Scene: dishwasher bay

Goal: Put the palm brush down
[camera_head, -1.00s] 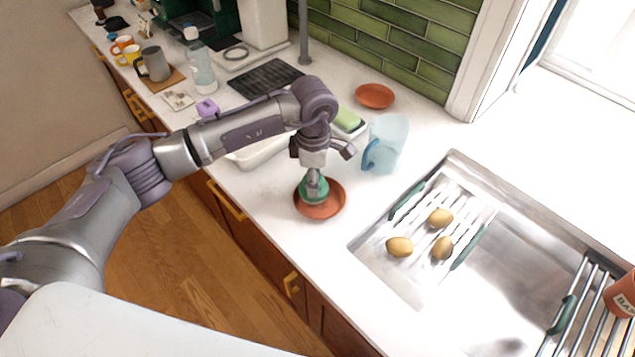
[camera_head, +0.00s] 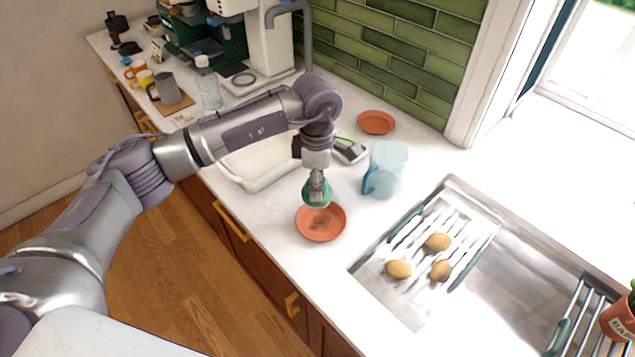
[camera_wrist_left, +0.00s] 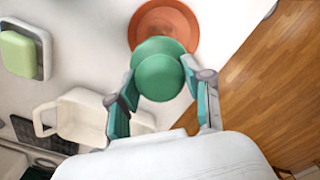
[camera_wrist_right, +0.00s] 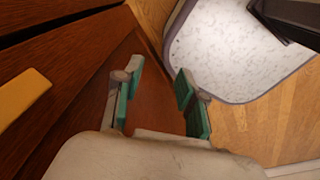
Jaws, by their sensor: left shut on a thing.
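The palm brush (camera_head: 317,193) has a round green top. My left gripper (camera_head: 317,178) is shut on it, pointing down at the counter. In the left wrist view the green brush top (camera_wrist_left: 160,68) sits between the two fingers (camera_wrist_left: 162,85). An orange-brown saucer (camera_head: 321,223) lies on the counter just in front of the brush and partly under it in the picture. I cannot tell whether the brush touches it. The brush's underside is hidden. My right gripper (camera_wrist_right: 158,95) is open and empty, in front of dark wooden cabinet fronts; it is not in the head view.
A light-blue pitcher (camera_head: 386,169) stands right of the brush. A white basin (camera_head: 250,178) is behind it, with a sponge in a holder (camera_head: 350,148) beyond. A second saucer (camera_head: 376,122) lies farther back. The sink (camera_head: 405,307) with several potatoes (camera_head: 438,242) is at the right.

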